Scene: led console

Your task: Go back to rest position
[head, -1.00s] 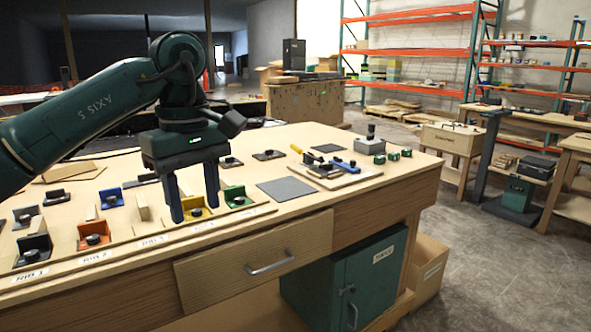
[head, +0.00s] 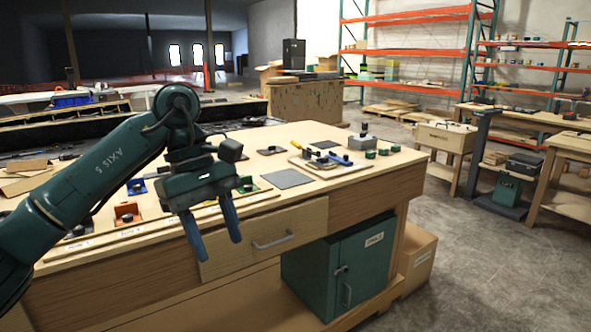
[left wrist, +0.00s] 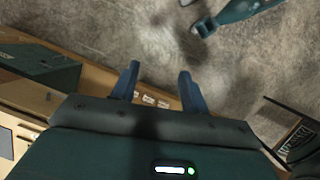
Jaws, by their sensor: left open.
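My left gripper (head: 217,243) shows in the head view in front of the workbench (head: 318,135), before its drawer front. Its two blue-grey fingers point down and are apart, with nothing between them. In the left wrist view the open fingers (left wrist: 159,82) stand over the concrete floor and the bench edge. My arm hides part of the bench's left side. My right gripper is not seen in the head view.
An orange block (head: 127,214) and a blue block (head: 137,187) stand along the bench's front left. A grey pad (head: 287,178) and a tool tray (head: 328,168) lie to the right. A green cabinet (head: 350,268) is under the bench.

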